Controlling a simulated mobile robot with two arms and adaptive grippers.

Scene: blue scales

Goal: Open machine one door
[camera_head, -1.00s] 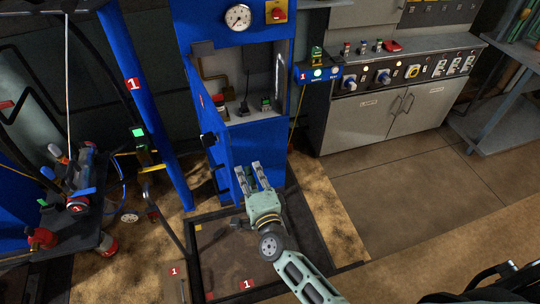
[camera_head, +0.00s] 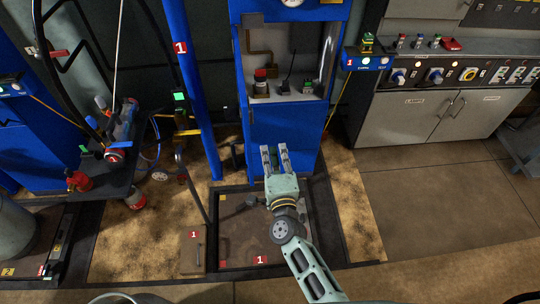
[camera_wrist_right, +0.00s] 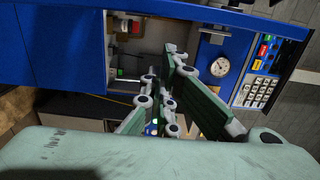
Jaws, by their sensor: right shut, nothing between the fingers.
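Machine one is the tall blue cabinet (camera_head: 285,138) in the head view. Its upper compartment (camera_head: 286,62) is uncovered, with the inside visible. The blue door (camera_head: 243,104) stands swung out at the compartment's left side, seen nearly edge-on. My right gripper (camera_head: 274,150) is shut and empty, in front of the lower blue panel, below the compartment. Whether it touches the panel cannot be told. The right wrist view shows its fingers (camera_wrist_right: 164,92) in front of the compartment (camera_wrist_right: 140,65), with nothing held. My left gripper is not in view.
A blue post (camera_head: 191,95) marked 1 stands left of the cabinet. A cart with tools (camera_head: 118,165) stands farther left. Grey cabinets with a control panel (camera_head: 425,115) are at the right. Open floor (camera_head: 430,205) lies at the lower right.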

